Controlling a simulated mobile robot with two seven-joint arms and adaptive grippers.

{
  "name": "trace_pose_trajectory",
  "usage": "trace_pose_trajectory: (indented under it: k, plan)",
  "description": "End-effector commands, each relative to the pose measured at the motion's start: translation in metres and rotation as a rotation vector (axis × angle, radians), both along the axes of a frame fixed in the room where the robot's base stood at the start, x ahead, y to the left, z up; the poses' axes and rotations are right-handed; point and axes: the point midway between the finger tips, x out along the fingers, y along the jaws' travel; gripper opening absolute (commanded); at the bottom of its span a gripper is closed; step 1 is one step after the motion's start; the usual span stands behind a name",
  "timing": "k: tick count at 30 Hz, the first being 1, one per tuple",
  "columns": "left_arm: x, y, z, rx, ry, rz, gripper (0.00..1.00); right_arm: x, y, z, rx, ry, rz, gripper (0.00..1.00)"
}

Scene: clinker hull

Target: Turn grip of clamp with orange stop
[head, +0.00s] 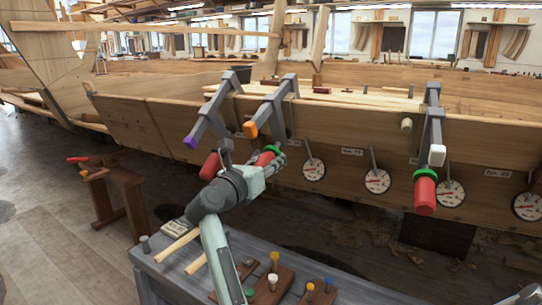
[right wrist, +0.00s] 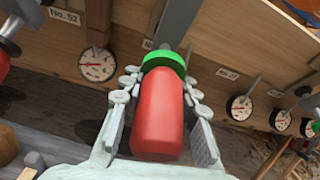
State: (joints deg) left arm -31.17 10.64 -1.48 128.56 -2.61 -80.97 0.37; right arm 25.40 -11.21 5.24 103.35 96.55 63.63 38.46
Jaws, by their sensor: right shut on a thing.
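The clamp with the orange stop (head: 250,129) hangs over the top edge of the plank hull, left of centre in the head view. Its red grip (head: 264,159) with a green collar points down toward me and is partly hidden by my right gripper (head: 275,161). In the right wrist view the red grip (right wrist: 158,115) lies between both fingers, with the green collar (right wrist: 164,62) just beyond them. My right gripper is shut on this grip. My left gripper is not in view.
A clamp with a purple stop (head: 190,142) and red grip (head: 210,166) stands close on the left. A clamp with a white stop (head: 437,155) is farther right. Several dials (head: 377,181) line the hull. A grey bench (head: 165,272) with pegs and tools stands below my arm.

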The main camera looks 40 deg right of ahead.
Motion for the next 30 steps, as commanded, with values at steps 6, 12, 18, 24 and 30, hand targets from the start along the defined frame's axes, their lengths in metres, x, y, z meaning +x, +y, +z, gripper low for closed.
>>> trace_pose_trajectory:
  k: [6, 12, 18, 24, 30]
  plan:
    - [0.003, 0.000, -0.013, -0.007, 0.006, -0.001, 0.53, -0.001, 0.000, 0.001, -0.052, 0.099, -0.039, 0.00]
    - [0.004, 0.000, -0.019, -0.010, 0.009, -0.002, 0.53, -0.002, -0.001, 0.001, -0.079, 0.150, -0.061, 0.00]
    - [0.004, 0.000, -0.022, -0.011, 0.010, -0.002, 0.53, -0.002, -0.001, 0.001, -0.087, 0.164, -0.067, 0.00]
    - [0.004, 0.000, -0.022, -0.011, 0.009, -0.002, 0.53, -0.002, -0.001, 0.001, -0.087, 0.164, -0.067, 0.00]
    - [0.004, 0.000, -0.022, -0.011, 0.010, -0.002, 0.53, -0.002, -0.001, 0.001, -0.087, 0.164, -0.067, 0.40]
